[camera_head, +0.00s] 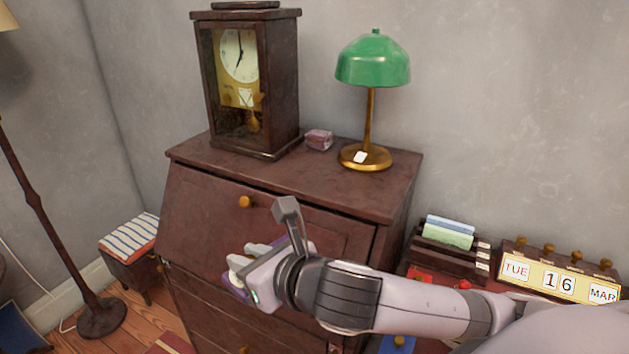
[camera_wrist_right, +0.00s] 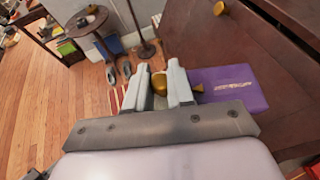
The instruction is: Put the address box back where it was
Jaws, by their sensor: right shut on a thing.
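A purple box with pale lettering, which I take as the address box (camera_wrist_right: 232,88), shows beside my right gripper's fingers in the right wrist view. A rounded gold part (camera_wrist_right: 160,80) sits between the fingertips. In the head view a bit of the purple box (camera_head: 235,287) shows below my right gripper (camera_head: 243,262), most of it hidden by the hand. My right gripper is shut on the box, seemingly by the gold part, in front of the bureau (camera_head: 200,195). The lettering is too small to read. My left gripper is not in view.
On the bureau top stand a clock (camera_head: 240,85), a small pinkish box (camera_head: 319,139) and a green lamp (camera_head: 372,62), with bare wood around them. At right are a letter rack (camera_head: 447,255) and a calendar block (camera_head: 560,280). A striped stool (camera_head: 130,240) and floor lamp (camera_head: 100,318) stand left.

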